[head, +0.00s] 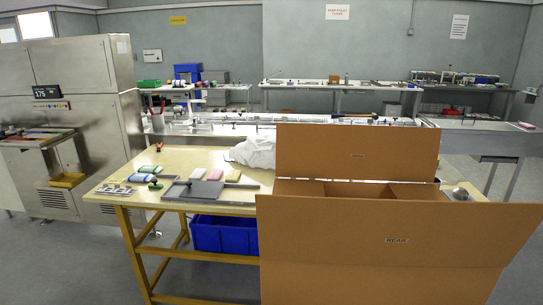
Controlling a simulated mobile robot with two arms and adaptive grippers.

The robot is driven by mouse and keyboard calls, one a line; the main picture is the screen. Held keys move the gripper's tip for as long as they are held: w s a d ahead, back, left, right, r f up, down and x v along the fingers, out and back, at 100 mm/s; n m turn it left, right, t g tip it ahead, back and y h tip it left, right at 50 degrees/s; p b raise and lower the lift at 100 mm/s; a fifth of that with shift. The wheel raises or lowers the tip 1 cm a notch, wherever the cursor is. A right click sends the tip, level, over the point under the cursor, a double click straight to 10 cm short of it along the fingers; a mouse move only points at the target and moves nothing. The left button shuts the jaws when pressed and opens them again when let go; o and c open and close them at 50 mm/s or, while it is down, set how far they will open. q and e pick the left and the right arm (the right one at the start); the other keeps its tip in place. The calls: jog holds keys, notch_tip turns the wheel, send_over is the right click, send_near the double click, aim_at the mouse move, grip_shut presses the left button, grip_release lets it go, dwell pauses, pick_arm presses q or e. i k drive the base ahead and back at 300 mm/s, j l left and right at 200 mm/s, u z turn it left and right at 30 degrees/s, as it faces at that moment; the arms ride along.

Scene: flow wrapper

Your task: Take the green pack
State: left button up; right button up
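A small green pack (150,169) lies near the left back edge of the yellow-topped table (118,188). Neither of my grippers shows in the head view.
A row of pale, pink (215,174) and yellow (233,176) packs lies behind a grey tray (188,191). A white cloth (256,151) is at the table's back. A large open cardboard box (390,235) blocks the right front. A blue bin (222,235) sits below.

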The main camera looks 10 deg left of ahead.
aim_at(145, 169)
jog(key=i+j+z, duration=0.1)
jog(key=j, duration=0.5)
jog(key=i+j+z, duration=0.1)
jog(key=i+j, duration=0.15)
jog(key=j, duration=0.35)
jog(key=i+j+z, duration=0.1)
jog(key=j, duration=0.5)
jog(key=i+j+z, duration=0.1)
jog(key=j, duration=0.55)
jog(key=i+j+z, duration=0.1)
jog(key=j, duration=0.55)
jog(key=i+j+z, duration=0.1)
jog(key=j, duration=0.5)
jog(key=i, duration=0.05)
